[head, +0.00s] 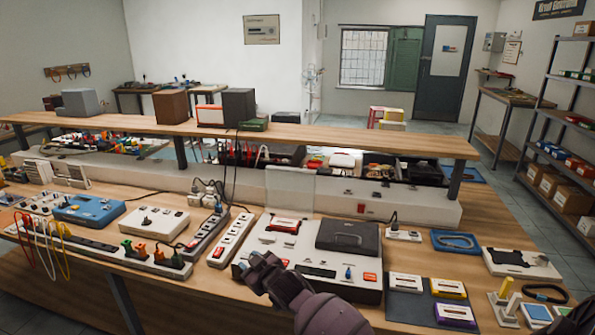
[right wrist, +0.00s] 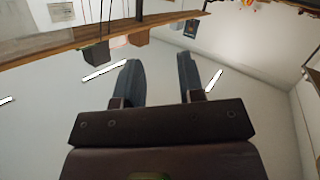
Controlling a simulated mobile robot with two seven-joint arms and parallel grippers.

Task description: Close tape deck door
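The tape deck (head: 290,245) is a wide off-white unit on the workbench. A clear, pale panel (head: 290,190), which looks like its door, stands upright at the back left of the deck. A red cassette (head: 284,224) lies in front of it. A black lid (head: 347,238) lies flat on the deck's right part. My right gripper (head: 246,268) is over the deck's front left corner, well below the panel in the picture. In the right wrist view its fingers (right wrist: 157,78) are spread with nothing between them. My left gripper is out of view.
A power strip (head: 232,240) lies left of the deck. A black mat (head: 405,306) with cassettes lies to its right, near a blue tray (head: 455,242). A raised wooden shelf (head: 300,136) runs behind the deck.

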